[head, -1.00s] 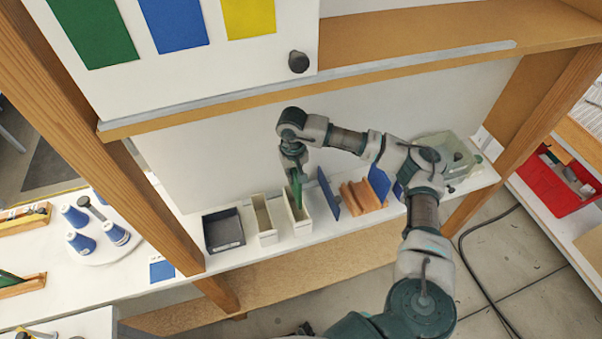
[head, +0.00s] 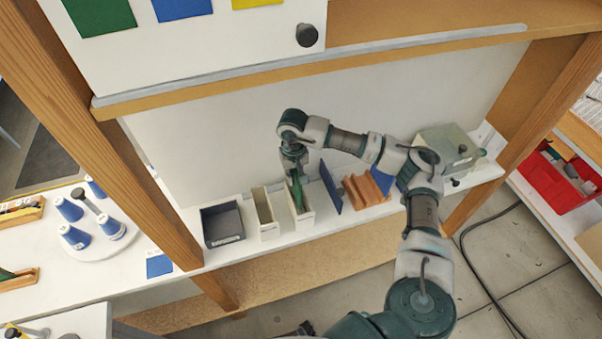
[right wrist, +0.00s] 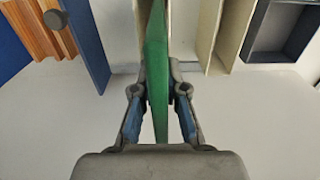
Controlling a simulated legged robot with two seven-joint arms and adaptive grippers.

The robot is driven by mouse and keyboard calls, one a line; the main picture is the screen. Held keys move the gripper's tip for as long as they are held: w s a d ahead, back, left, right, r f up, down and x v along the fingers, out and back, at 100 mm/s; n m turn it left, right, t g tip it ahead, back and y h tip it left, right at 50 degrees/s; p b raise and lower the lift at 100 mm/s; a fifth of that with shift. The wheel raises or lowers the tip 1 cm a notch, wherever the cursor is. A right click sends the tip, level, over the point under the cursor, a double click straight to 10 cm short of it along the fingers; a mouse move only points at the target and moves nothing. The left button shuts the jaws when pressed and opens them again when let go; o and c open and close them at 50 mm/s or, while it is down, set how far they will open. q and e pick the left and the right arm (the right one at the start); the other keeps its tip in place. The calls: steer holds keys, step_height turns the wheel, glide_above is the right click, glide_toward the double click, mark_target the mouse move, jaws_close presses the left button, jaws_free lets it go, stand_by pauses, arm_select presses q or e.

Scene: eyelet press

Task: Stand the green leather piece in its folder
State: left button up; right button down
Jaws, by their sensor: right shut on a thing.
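The green leather piece (head: 297,190) is upright between the fingers of my right gripper (head: 296,172). In the right wrist view the green leather piece (right wrist: 156,75) stands edge-on, with the fingers of the right gripper (right wrist: 157,95) closed on both sides of it. Its lower part is inside the opening of a narrow white folder (head: 303,220); how deep it reaches, and whether it touches the bottom, I cannot tell.
A second white folder (head: 265,222) and a dark grey bin (head: 222,224) stand to the left. A blue panel (head: 331,187) and a wooden rack (head: 364,190) stand close on the right. The back wall is near.

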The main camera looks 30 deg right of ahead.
steer(key=shift+s+a+f+b, duration=0.15)
steer(key=shift+a+f+b, duration=0.15)
steer(key=shift+f+b, duration=0.35)
steer(key=f+b, duration=0.1)
steer(key=d+f+b, duration=0.1)
steer(key=f, duration=0.1)
steer(key=shift+f, duration=0.3)
steer(key=shift+d+f, duration=0.15)
steer(key=shift+d, duration=0.15)
steer(key=c, duration=1.1)
jaws_free()
steer(key=shift+d, duration=0.35)
steer(key=shift+c, duration=0.2)
arm_select(q)
steer(key=shift+s+a+f, duration=0.1)
steer(key=shift+s+f, duration=0.05)
steer(key=shift+f, duration=0.8)
steer(key=shift+s+a+f, duration=0.1)
steer(key=shift+s+f, duration=0.05)
steer(key=shift+f, duration=0.8)
arm_select(e)
step_height(320, 180, up, 12)
steer(key=shift+a, duration=0.2)
